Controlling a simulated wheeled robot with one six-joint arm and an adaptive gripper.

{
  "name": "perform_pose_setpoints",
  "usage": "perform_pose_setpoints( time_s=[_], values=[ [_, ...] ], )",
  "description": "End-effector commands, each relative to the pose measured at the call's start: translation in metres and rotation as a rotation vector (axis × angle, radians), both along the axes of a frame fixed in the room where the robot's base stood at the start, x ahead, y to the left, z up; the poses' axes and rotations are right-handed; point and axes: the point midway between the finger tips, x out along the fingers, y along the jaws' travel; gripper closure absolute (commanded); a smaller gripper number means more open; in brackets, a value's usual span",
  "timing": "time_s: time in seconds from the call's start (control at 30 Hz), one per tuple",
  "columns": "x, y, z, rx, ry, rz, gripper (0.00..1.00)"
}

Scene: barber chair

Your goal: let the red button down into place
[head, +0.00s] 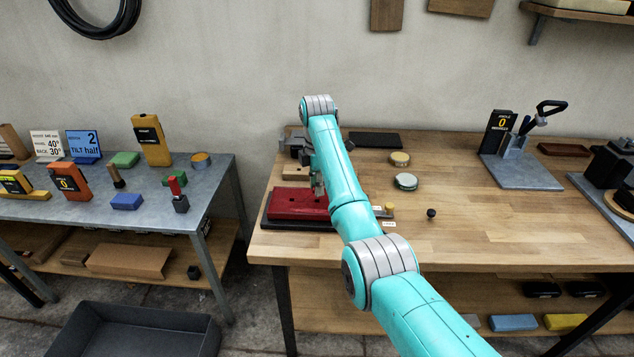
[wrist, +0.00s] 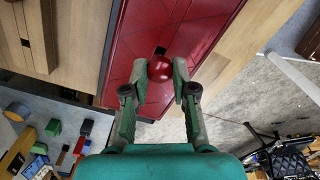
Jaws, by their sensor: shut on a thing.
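The red button (wrist: 160,69) is a shiny round red piece between my gripper's fingertips in the wrist view. My gripper (wrist: 160,80) is shut on it. Just beyond the button, a small dark square hole (wrist: 160,50) shows in the dark red upholstered panel (wrist: 205,28). The button overlaps the panel from this angle, and I cannot tell whether it touches. In the head view the red panel (head: 293,203) lies on a dark base at the workbench's left front. My arm hides part of its right side, and the button cannot be made out there.
The wooden workbench (head: 500,225) has clear room right of my arm. A wooden block (wrist: 35,35) is left of the panel in the wrist view. A grey side table (head: 85,208) stands at left.

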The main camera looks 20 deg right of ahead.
Motion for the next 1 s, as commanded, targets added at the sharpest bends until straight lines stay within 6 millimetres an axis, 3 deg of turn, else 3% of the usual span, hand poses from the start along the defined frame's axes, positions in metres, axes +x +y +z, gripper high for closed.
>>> perform_pose_setpoints(
  time_s=[1.0],
  values=[
    [0.0,0.0,-0.029,0.0,0.001,0.0,0.92]
  ],
)
